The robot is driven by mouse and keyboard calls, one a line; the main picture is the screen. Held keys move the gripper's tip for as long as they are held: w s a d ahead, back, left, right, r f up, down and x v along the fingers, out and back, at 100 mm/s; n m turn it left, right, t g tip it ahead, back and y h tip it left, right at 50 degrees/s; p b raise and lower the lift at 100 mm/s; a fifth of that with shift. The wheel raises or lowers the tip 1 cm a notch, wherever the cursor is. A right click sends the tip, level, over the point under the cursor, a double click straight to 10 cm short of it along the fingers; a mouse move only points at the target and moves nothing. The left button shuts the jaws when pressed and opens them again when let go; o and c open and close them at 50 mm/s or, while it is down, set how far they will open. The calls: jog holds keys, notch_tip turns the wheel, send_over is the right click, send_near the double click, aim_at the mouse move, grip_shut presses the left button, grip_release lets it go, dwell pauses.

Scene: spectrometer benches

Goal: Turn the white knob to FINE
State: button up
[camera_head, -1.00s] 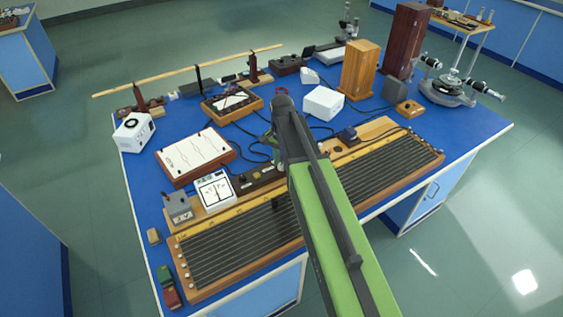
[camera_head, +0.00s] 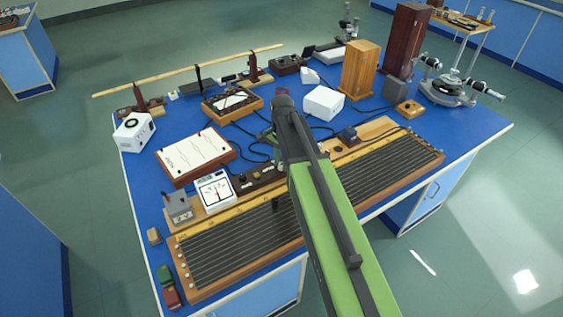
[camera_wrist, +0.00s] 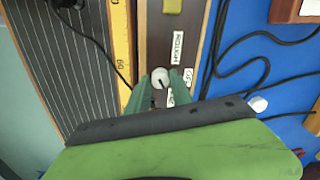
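The round white knob (camera_wrist: 160,78) shows in the wrist view on a brown strip (camera_wrist: 165,38), with a dark mark on its lower right side. My gripper (camera_wrist: 161,76) has its two green fingers on either side of the knob, close to its edges. I cannot tell whether both fingers press on it. A white ROUGH label (camera_wrist: 178,48) lies above right of the knob. Two more labels lie beside and below it, partly covered by the right finger; their words are not clear. In the head view my arm hides the knob and most of the gripper.
The long wired board (camera_head: 225,250) with its yellow scale lies along the bench front. A white meter (camera_head: 214,190) stands left of my arm and a white box (camera_head: 323,103) behind it. Black cables (camera_wrist: 255,50) cross the blue top right of the strip in the wrist view.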

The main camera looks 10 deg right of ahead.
jog(key=o, duration=0.4)
notch_tip(320, 180, up, 18)
jog(key=p, duration=1.7)
jog(key=shift+f, duration=0.25)
jog(key=s+f+n+b, duration=0.3)
jog(key=s, duration=0.1)
jog(key=s+f+n+b, duration=0.4)
jog(key=s, duration=0.1)
jog(key=s+f+n+b, duration=0.3)
jog(key=s+n, duration=0.1)
jog(key=s, duration=0.1)
jog(key=shift+a+f, duration=0.15)
jog(key=shift+f, duration=0.25)
